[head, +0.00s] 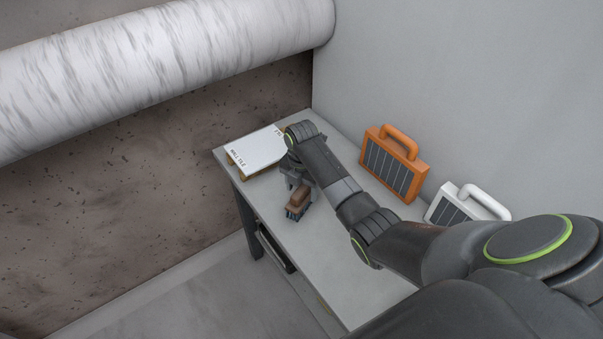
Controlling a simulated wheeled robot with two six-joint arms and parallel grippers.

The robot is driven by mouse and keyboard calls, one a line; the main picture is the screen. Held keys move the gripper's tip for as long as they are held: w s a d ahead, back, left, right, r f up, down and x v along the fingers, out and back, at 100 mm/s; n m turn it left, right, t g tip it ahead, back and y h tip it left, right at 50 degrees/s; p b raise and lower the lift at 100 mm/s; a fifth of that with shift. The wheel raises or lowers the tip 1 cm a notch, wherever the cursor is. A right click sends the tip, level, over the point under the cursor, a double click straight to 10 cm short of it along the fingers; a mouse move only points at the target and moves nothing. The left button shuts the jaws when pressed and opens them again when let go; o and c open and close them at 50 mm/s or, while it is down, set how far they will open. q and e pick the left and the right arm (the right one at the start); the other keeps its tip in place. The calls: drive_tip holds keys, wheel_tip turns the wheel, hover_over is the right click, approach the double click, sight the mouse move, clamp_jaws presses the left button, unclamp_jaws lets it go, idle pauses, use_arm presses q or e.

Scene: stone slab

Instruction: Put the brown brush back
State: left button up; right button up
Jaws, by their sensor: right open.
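The brown brush (298,201) has a brown back and dark bristles. It is on or just above the grey table (330,265), below my right gripper in the head view. My right gripper (294,186) is open and points down at the brush's upper end. I cannot tell whether its fingers stand around the brush or just over it, as the wrist hides part of that spot. My left gripper is not in view.
A white box marked wall tile (256,150) lies on a wooden support at the table's far left corner. An orange case (393,165) and a white case (466,207) stand along the grey wall. The near table top is clear.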

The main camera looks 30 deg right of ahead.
wheel_tip(320, 180, up, 8)
drive_tip(key=shift+r+b, duration=0.1)
drive_tip(key=shift+b, duration=0.45)
